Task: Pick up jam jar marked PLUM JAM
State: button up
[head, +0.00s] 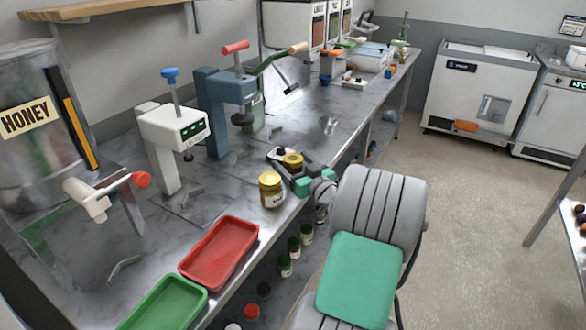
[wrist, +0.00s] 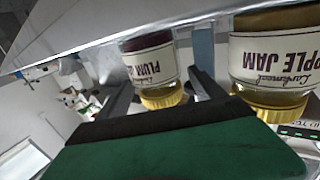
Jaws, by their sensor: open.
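The jam jar marked PLUM JAM (wrist: 150,65) has a dark body, a cream label and a gold lid. It appears upside down in the wrist view, between my two dark fingers. In the head view a gold-lidded jar (head: 293,160), its label hidden, stands among the fingers of my gripper (head: 287,166) on the metal counter. My gripper is open around the plum jar; I cannot tell whether either finger touches it. A jar marked APPLE JAM (wrist: 275,55) is close beside it, outside the fingers; it also shows in the head view (head: 271,192).
A red tray (head: 220,252) and a green tray (head: 166,304) lie at the counter's front left. A white press (head: 172,130) and a blue press (head: 222,100) stand behind the jars. Several small jars (head: 294,247) are on a lower shelf.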

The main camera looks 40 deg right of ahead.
jog(key=shift+s, duration=0.1)
grip_shut()
dwell(0.7)
